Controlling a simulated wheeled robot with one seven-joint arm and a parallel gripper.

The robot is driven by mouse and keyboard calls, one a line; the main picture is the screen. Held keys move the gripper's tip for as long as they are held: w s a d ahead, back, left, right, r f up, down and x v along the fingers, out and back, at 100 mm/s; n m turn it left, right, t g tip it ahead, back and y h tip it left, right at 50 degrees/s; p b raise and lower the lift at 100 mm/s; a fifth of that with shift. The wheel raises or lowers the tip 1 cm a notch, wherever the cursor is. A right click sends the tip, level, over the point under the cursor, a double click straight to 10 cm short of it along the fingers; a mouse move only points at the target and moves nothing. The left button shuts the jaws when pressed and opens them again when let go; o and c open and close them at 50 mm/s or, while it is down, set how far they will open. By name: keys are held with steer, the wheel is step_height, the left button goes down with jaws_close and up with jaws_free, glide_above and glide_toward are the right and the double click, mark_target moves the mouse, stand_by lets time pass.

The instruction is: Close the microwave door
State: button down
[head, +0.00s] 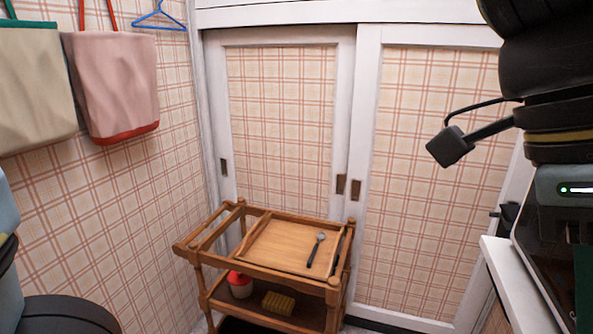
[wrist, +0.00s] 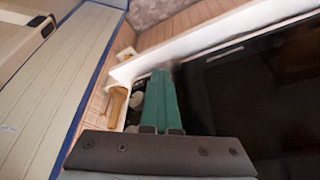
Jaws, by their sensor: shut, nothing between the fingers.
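The microwave seems to be the black glossy appliance with a pale edge (head: 535,245), cut off at the right of the head view on a white counter. A large dark glossy panel (wrist: 260,100) with a pale rim fills the right of the wrist view; it looks like the microwave's front. I cannot tell how far its door stands open. My gripper (wrist: 160,75) has dark green fingers, shut together and empty, beside the panel's left edge. I cannot tell whether they touch it.
A wooden trolley (head: 262,268) with a dark spoon (head: 316,250) stands before sliding doors (head: 285,120). A white counter edge (head: 500,262) lies at right. A tan wooden object (wrist: 117,103) is left of the fingers. Bags (head: 115,85) hang on the left wall.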

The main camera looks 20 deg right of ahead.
steer(key=shift+s+d+r, duration=0.1)
steer(key=shift+s, duration=0.2)
steer(key=w+a+r+b, duration=0.1)
steer(key=w+r+b, duration=0.1)
steer(key=w, duration=0.5)
steer(key=w+a+r+b, duration=0.2)
steer(key=w, duration=0.5)
steer(key=shift+r, duration=0.2)
steer(key=shift+w, duration=0.15)
